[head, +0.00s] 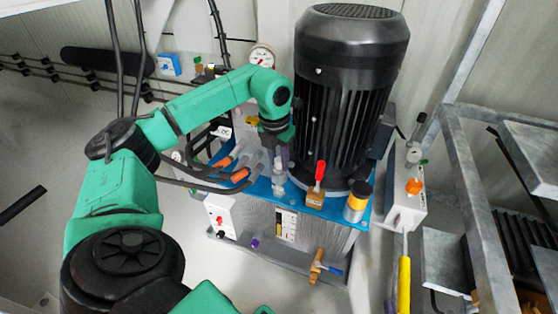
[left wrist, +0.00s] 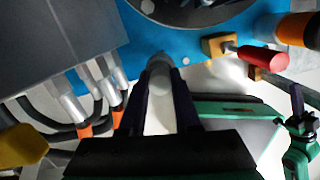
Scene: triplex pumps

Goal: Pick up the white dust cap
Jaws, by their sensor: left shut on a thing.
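The white dust cap (left wrist: 160,84) is a pale rounded cylinder in the left wrist view, between the two dark fingers of my left gripper (left wrist: 161,72). The fingers are shut on its sides. In the head view my left gripper (head: 278,160) points down over the front of the blue plate, left of the black motor, and its fingers partly hide the cap. I cannot tell whether the cap still touches the fitting below. A green and black part of mine, probably my right gripper (left wrist: 298,125), shows at the right edge of the left wrist view; its jaws are unclear.
The black motor (head: 345,100) stands close to the right of my left gripper. A red-handled valve (head: 317,182) and a yellow-black cylinder (head: 357,201) are on the blue plate (head: 262,187). Hoses with orange bands (head: 240,175) lie to the left. A grey metal frame (head: 465,165) stands at right.

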